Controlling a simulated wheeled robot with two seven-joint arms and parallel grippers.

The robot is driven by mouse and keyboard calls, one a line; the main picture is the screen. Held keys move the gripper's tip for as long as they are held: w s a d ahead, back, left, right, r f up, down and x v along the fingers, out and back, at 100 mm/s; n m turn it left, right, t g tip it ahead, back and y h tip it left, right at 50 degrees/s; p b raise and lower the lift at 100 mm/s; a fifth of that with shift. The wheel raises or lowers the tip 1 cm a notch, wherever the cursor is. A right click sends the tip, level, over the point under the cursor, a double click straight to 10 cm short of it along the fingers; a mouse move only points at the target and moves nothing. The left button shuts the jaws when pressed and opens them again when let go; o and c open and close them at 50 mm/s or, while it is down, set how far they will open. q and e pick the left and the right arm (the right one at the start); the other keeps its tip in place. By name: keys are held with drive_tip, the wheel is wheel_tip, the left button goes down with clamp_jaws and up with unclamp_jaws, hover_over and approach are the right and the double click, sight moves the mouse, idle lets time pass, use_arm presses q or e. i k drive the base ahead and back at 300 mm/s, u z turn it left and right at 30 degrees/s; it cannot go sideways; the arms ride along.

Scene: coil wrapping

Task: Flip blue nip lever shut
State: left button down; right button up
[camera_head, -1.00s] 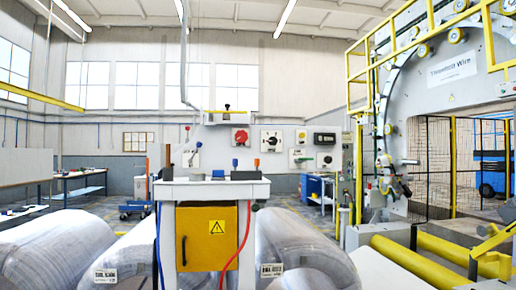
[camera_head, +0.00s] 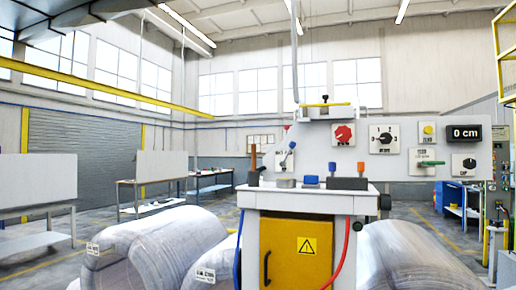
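A small lever with a blue knob (camera_head: 332,168) stands up from the top of a white console (camera_head: 300,200), behind a dark block. It looks upright, and its base is hidden by the block. A low blue piece (camera_head: 311,181) sits just left of it on the same top. A similar orange-topped lever (camera_head: 361,168) stands to its right. Neither of my grippers shows in the head view.
A control panel (camera_head: 405,150) with knobs, a green handle (camera_head: 431,163) and a "0 cm" display (camera_head: 466,133) stands behind the console. A yellow cabinet door (camera_head: 297,255) is below. Wrapped coils (camera_head: 165,245) flank the console. Benches (camera_head: 160,195) stand at left.

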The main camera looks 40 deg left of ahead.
sight(292, 144)
drive_tip(key=u, duration=0.45)
drive_tip(key=i, duration=0.35)
drive_tip(key=u, duration=0.45)
